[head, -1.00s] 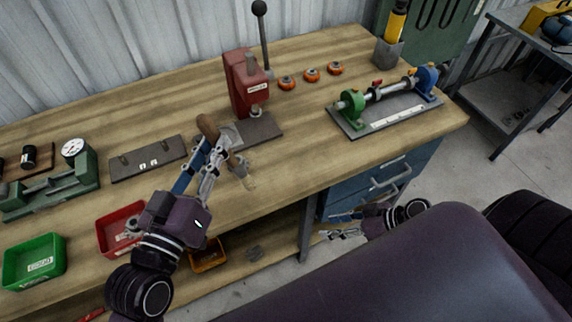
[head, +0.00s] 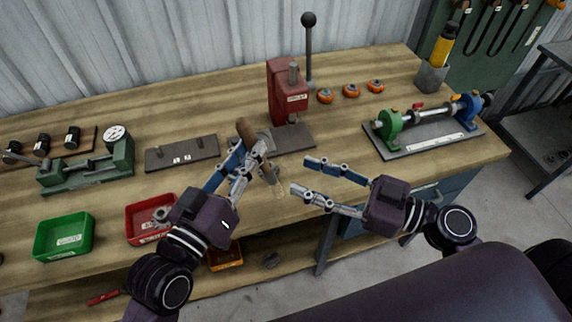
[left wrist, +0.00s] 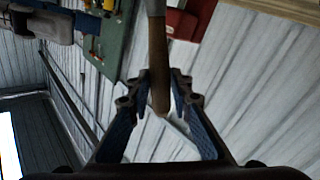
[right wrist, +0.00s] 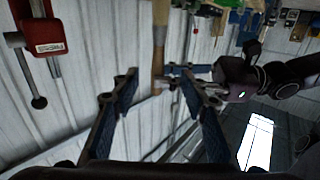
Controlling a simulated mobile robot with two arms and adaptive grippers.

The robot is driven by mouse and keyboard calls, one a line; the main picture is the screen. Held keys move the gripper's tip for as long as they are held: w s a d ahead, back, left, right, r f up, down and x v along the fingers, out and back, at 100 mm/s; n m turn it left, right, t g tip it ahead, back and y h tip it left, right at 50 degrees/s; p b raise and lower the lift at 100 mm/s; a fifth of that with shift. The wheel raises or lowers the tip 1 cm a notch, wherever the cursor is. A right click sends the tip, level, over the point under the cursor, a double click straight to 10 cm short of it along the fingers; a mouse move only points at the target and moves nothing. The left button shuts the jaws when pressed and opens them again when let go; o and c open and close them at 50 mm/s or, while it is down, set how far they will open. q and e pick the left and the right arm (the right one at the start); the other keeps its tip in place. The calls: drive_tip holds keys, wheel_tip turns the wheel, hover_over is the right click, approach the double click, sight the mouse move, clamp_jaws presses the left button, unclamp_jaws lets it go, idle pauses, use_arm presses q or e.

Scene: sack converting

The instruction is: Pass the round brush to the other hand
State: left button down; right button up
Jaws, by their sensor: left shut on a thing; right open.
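The round brush has a brown handle (head: 246,130) and a pale, thin lower end (head: 279,190). The brown handle also shows between the fingers in the left wrist view (left wrist: 158,65). My right gripper (head: 303,176) is open and empty, just right of the brush's lower end, its fingers pointing left toward it. In the right wrist view the brush (right wrist: 159,45) stands beyond the open fingertips, with no contact visible.
A red press (head: 287,90) stands behind the brush on the wooden bench (head: 340,130). A fixture with green and blue ends (head: 425,135) is at right. A red bin (head: 150,222) and a green bin (head: 64,238) sit at front left.

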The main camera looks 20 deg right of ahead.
sight(267, 162)
drive_tip(key=x, duration=1.1)
clamp_jaws()
use_arm(q)
drive_tip(key=c, duration=1.7)
unclamp_jaws()
drive_tip(key=shift+o, duration=0.2)
